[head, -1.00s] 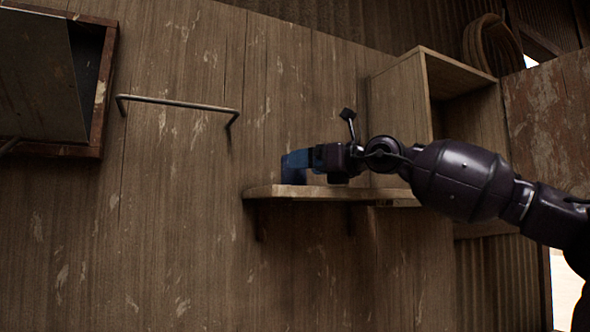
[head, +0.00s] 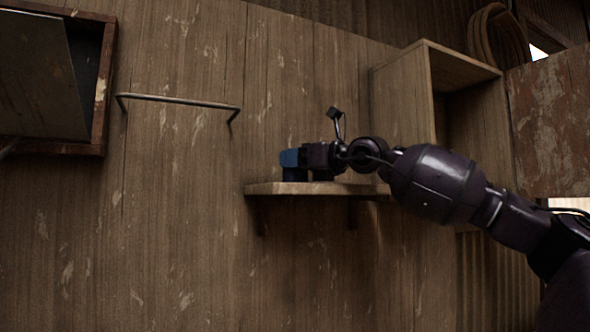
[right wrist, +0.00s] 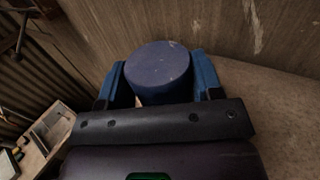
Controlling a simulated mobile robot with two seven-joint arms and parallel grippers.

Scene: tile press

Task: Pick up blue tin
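The blue tin (right wrist: 158,70) shows its round, flat blue top in the right wrist view. It stands between the two blue fingers of my right gripper (right wrist: 162,82), one on each side. I see no clear gap beside the tin, but cannot tell whether the fingers press on it. In the head view my right gripper (head: 291,164) is low over the left end of the wooden shelf (head: 290,188). There the blue fingers and the tin blend together, so the tin's base is not clear. My left gripper is out of view.
A plank wall stands right behind the shelf. A metal bar handle (head: 180,101) juts from the wall to the left. An open wooden box (head: 402,100) is mounted at the right, behind my arm. A framed opening with a tilted panel (head: 40,80) is at upper left.

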